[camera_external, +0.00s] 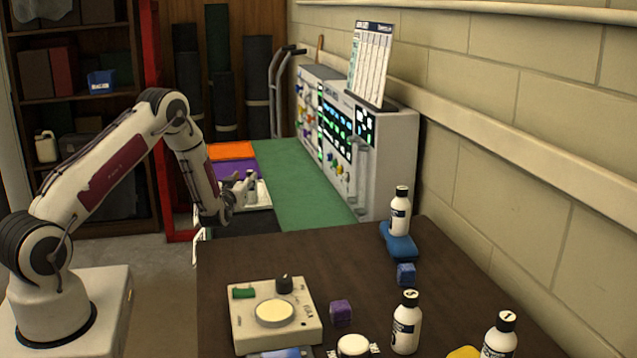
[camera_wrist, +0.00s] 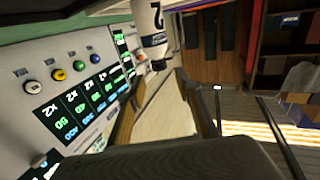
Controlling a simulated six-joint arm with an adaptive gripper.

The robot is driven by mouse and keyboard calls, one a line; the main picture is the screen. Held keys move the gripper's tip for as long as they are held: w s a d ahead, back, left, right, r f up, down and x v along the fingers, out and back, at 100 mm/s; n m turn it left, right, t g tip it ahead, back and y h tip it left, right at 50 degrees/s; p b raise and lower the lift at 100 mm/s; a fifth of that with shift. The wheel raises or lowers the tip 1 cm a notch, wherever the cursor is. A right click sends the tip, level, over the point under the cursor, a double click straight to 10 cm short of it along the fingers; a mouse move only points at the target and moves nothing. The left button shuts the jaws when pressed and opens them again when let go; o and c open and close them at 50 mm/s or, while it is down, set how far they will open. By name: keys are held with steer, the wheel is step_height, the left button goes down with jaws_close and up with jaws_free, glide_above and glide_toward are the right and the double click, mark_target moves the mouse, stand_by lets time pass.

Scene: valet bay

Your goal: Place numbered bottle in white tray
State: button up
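A white bottle with a dark "2" (camera_wrist: 150,30) shows at the top of the wrist view, beyond my fingertips. A small white bottle (camera_external: 251,188) stands just right of my gripper, at a pale tray-like surface (camera_external: 264,196) partly hidden by the arm. On the brown table stand white bottles with marked caps: one on a blue pad (camera_external: 399,214), one at front centre (camera_external: 406,324), one at front right (camera_external: 498,338).
A control panel (camera_external: 390,150) with lit displays stands against the wall, beside a green mat (camera_external: 300,185). A beige device (camera_external: 273,313), a purple block (camera_external: 341,313) and a blue block (camera_external: 406,274) are on the brown table (camera_external: 300,255). Its middle is clear.

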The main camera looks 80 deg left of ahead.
steer(key=shift+v, duration=2.6)
steer(key=w+d+r+m+t+h, duration=0.3)
steer(key=w+d+r+h, duration=0.2)
steer(key=w+d+r, duration=0.7)
steer(key=s+d+r+m+h, duration=0.1)
steer(key=d+r+m+h, duration=0.15)
steer(key=d, duration=0.75)
steer(key=d+r+m+h, duration=0.1)
steer(key=d+r+h, duration=0.25)
steer(key=d, duration=0.65)
steer(key=s+d+r+m+g+h, duration=0.1)
steer(key=s+d+r+m+h, duration=0.25)
steer(key=s+d, duration=0.95)
steer(key=s+d+f+m+g+h, duration=0.1)
steer(key=s+d, duration=0.4)
steer(key=s, duration=0.4)
steer(key=s+d+f+m+g+h, duration=0.1)
steer(key=s+d, duration=0.3)
steer(key=s, duration=0.5)
steer(key=shift+d+m+g, duration=0.4)
steer(key=shift+m+g, duration=0.3)
steer(key=shift+m, duration=0.1)
